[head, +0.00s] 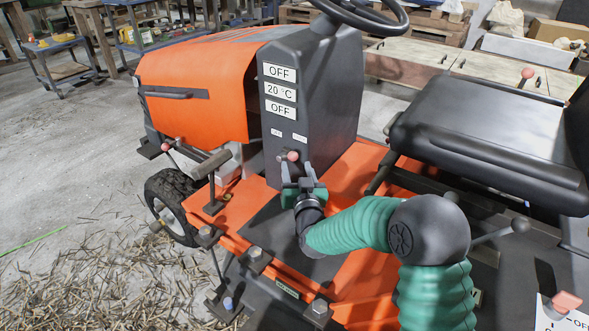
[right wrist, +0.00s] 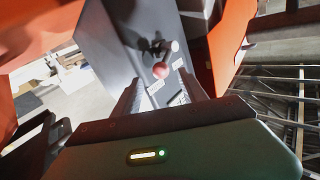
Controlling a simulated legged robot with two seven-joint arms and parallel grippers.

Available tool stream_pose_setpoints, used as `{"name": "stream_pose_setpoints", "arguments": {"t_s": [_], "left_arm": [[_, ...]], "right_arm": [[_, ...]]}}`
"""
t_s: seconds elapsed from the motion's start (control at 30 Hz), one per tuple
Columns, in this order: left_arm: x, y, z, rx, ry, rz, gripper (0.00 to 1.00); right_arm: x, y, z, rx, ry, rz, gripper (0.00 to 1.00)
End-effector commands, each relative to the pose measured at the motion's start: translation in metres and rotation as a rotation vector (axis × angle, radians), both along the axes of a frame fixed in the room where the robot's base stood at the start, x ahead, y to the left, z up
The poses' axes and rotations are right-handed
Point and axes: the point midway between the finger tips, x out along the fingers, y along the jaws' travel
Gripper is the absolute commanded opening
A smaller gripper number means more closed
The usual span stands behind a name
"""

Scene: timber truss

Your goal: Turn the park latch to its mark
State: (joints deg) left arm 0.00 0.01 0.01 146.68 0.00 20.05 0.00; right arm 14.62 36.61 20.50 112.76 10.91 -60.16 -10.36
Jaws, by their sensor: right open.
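A small lever with a pinkish-red ball knob (head: 292,156) sits low on the dark grey column of an orange ride-on machine. I take it for the park latch, but its small labels (head: 299,138) are too small to read, and I cannot make out a mark. My right gripper (head: 296,173) is open just in front of and below the knob. In the right wrist view, the red knob (right wrist: 160,70) shows between and beyond the two fingers (right wrist: 160,95), with nothing held. Whether a finger touches the lever is unclear. My left gripper is out of view.
The column carries plates (head: 280,92) reading OFF, 20 °C and OFF. The steering wheel (head: 360,12) is above, the black seat (head: 485,130) to the right. Another red-knobbed lever (head: 168,146) stands left by the orange hood (head: 200,85). The orange footplate (head: 350,180) lies below.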

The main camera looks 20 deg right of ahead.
Motion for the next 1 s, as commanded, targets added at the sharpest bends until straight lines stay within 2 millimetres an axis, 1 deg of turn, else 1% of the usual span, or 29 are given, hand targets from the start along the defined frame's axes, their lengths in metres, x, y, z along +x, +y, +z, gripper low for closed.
{"name": "stream_pose_setpoints", "arguments": {"t_s": [0.03, 0.1, 0.2, 0.3, 0.5, 0.53, 0.9, 1.0], "left_arm": [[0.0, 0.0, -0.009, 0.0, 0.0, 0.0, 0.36], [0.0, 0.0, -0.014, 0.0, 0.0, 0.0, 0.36], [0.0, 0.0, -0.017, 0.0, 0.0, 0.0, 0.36], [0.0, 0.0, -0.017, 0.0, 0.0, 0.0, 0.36], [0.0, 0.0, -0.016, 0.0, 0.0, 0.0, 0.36], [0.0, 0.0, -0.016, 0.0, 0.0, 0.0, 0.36], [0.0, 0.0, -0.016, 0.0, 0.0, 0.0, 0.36], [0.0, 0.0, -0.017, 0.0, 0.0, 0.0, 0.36]], "right_arm": [[0.011, -0.002, -0.004, 0.002, -0.003, -0.001, 0.5], [0.023, -0.003, -0.004, 0.001, -0.002, 0.0, 0.5], [0.034, -0.004, -0.001, 0.002, -0.002, 0.0, 0.5], [0.039, -0.005, 0.0, 0.0, 0.0, 0.001, 0.5], [0.039, -0.005, 0.001, 0.0, 0.001, 0.001, 0.5], [0.039, -0.005, 0.001, 0.0, 0.001, 0.001, 0.49], [0.039, -0.005, 0.001, 0.0, 0.0, 0.001, 0.0], [0.039, -0.005, 0.001, 0.0, 0.0, 0.001, 0.0]]}}
